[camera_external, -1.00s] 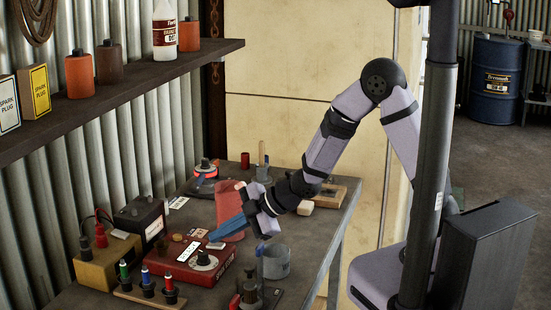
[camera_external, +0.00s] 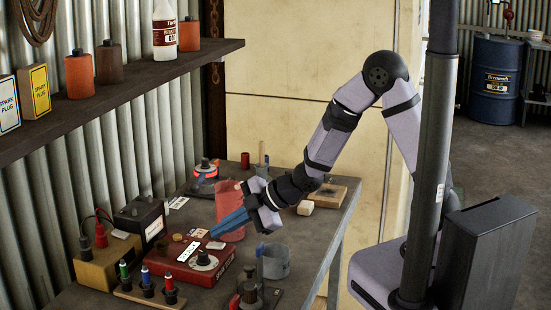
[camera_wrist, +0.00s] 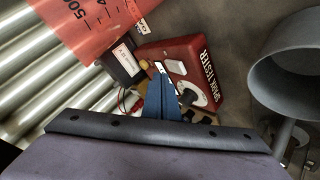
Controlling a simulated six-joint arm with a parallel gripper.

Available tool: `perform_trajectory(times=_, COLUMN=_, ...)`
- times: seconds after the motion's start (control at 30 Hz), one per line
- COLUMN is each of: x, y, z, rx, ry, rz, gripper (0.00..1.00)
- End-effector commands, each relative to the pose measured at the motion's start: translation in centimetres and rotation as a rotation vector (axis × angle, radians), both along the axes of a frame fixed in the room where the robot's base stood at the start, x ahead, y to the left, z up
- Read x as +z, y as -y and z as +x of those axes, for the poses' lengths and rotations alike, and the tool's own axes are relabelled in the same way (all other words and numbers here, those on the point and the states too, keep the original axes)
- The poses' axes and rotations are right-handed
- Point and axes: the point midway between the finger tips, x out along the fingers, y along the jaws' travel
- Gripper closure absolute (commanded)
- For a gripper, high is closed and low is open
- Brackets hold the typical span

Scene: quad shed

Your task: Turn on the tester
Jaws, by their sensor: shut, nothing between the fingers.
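The tester is a red box (camera_external: 183,266) on the bench, with a white label, a black knob (camera_external: 204,259) on a pale dial, and small fittings on top. In the wrist view the red tester (camera_wrist: 172,50) reads "SPARK TESTER", and its dark knob (camera_wrist: 189,96) on a white dial shows just right of my fingers. My gripper (camera_external: 213,233) has blue fingers, shut and empty, above the back right of the tester. In the wrist view my fingers (camera_wrist: 163,72) overlap part of the tester's face. I cannot tell the switch's state.
A translucent red measuring beaker (camera_external: 229,196) stands right behind my fingers. A grey cup (camera_external: 276,262) stands right of the tester. A shelf (camera_external: 120,95) hangs above left.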

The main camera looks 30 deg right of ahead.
Motion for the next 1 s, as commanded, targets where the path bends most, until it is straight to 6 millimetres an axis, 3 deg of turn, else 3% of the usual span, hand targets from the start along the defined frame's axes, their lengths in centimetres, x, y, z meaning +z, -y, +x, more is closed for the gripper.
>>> perform_trajectory(times=0.43, x=4.2, y=0.4, z=-0.3, rx=-0.001, ry=0.001, rz=0.000, gripper=1.00)
perform_trajectory(times=1.0, x=4.3, y=0.5, z=-0.4, rx=-0.004, ry=-0.001, rz=-0.001, gripper=1.00)
